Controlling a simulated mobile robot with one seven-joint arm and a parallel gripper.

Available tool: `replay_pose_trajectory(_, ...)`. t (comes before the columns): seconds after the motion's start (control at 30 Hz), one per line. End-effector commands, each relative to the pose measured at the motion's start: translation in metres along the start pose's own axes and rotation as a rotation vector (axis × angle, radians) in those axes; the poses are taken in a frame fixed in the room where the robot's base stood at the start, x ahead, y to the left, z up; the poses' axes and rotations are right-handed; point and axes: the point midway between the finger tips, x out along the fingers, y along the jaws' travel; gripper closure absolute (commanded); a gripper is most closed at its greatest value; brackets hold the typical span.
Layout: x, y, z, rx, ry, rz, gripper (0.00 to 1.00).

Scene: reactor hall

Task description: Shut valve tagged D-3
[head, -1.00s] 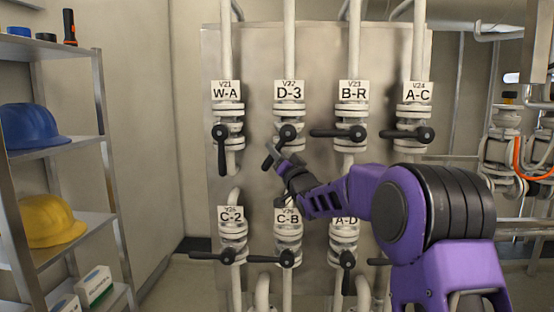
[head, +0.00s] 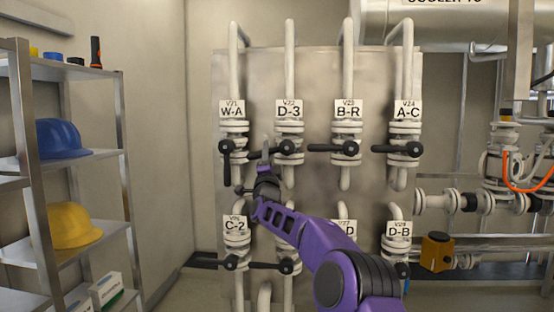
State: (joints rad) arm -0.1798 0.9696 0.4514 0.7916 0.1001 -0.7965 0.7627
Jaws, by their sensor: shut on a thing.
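The valve tagged D-3 (head: 287,147) is in the upper row, second from left, under its white tag (head: 289,110). Its black lever (head: 276,151) points left from the hub, nearly level and across the vertical pipe. My gripper (head: 265,152) is shut on the lever's outer part, left of the hub. The fingers and wrist partly hide the lever's end.
The W-A valve (head: 226,148) is close on the left with its lever down. The B-R (head: 350,148) and A-C (head: 412,149) levers point left. My arm covers part of the lower row. A shelf (head: 125,190) with helmets stands left.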

Motion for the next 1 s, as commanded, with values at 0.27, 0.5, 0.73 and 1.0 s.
replay_pose_trajectory(0.27,0.009,-0.02,0.003,0.13,0.086,-0.014,1.0)
replay_pose_trajectory(0.5,0.011,-0.023,0.002,0.178,0.118,-0.014,1.0)
replay_pose_trajectory(0.73,0.011,-0.022,0.001,0.186,0.125,-0.013,1.0)
replay_pose_trajectory(1.0,0.011,-0.021,0.001,0.185,0.125,-0.012,0.66)
